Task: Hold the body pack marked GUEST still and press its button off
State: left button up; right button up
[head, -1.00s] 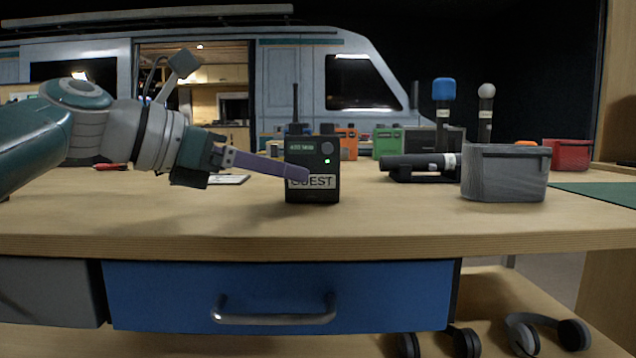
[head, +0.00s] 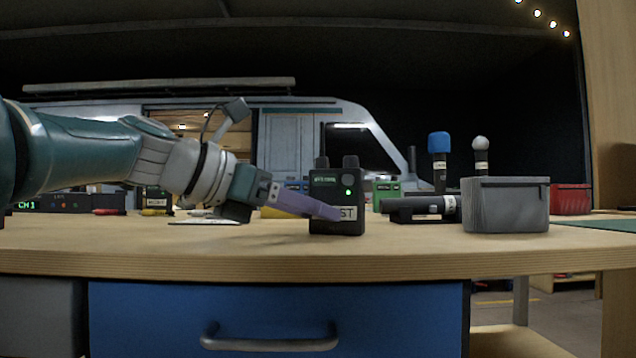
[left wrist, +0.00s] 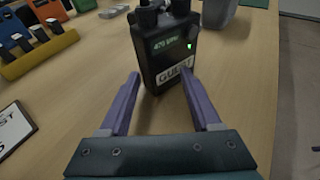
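The black body pack marked GUEST (head: 351,195) stands upright on the wooden table. In the left wrist view the pack (left wrist: 165,50) is just ahead of my left gripper (left wrist: 160,76). The two purple fingers are spread apart, with the right tip overlapping the pack's face near the label. In the head view my left gripper (head: 325,211) comes from the left, and a finger covers part of the label. Contact cannot be told. My right gripper is not in view.
A grey bin (head: 505,207) and a black microphone lying in a holder (head: 420,209) are right of the pack. A green pack (head: 385,190) stands behind. A yellow rack (left wrist: 38,52) holds coloured items. A card (left wrist: 12,128) lies at left. The front table strip is clear.

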pick_arm(q)
grip_shut()
dwell(0.3)
jog(key=c, duration=1)
grip_release()
jog(key=o, duration=1.6)
jog(key=shift+r, duration=0.1)
